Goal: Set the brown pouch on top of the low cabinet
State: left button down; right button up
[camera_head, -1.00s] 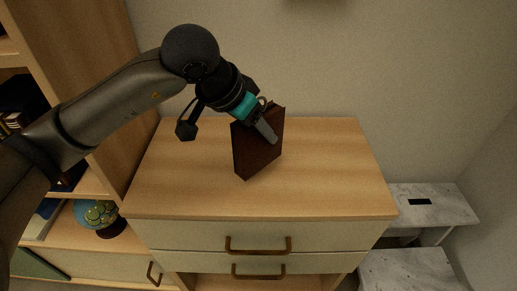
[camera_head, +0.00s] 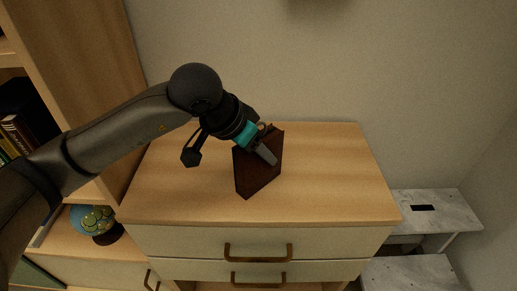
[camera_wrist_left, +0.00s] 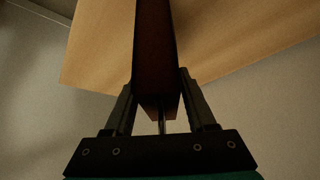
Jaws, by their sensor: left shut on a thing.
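The brown pouch (camera_head: 258,172) is upright over the wooden top of the low cabinet (camera_head: 330,190), near its middle. My left gripper (camera_head: 265,150) is shut on the pouch's upper part, coming in from the upper left. In the left wrist view the pouch (camera_wrist_left: 156,50) is between the two fingers (camera_wrist_left: 158,100), with the cabinet top (camera_wrist_left: 100,50) beyond it. I cannot tell whether the pouch's lower edge touches the top. My right gripper is not in view.
A wooden shelf unit (camera_head: 85,60) with books stands at the left, with a globe (camera_head: 95,222) on its lower shelf. A marble-look table (camera_head: 435,212) stands at the right. The cabinet top around the pouch is clear, with a wall behind.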

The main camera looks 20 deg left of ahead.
pick_arm(q)
jog(key=shift+c, duration=1.1)
grip_release()
jog(key=shift+r, duration=0.1)
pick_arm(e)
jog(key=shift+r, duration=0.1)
pick_arm(q)
jog(key=p+v, duration=0.3)
jog(key=v, duration=0.9)
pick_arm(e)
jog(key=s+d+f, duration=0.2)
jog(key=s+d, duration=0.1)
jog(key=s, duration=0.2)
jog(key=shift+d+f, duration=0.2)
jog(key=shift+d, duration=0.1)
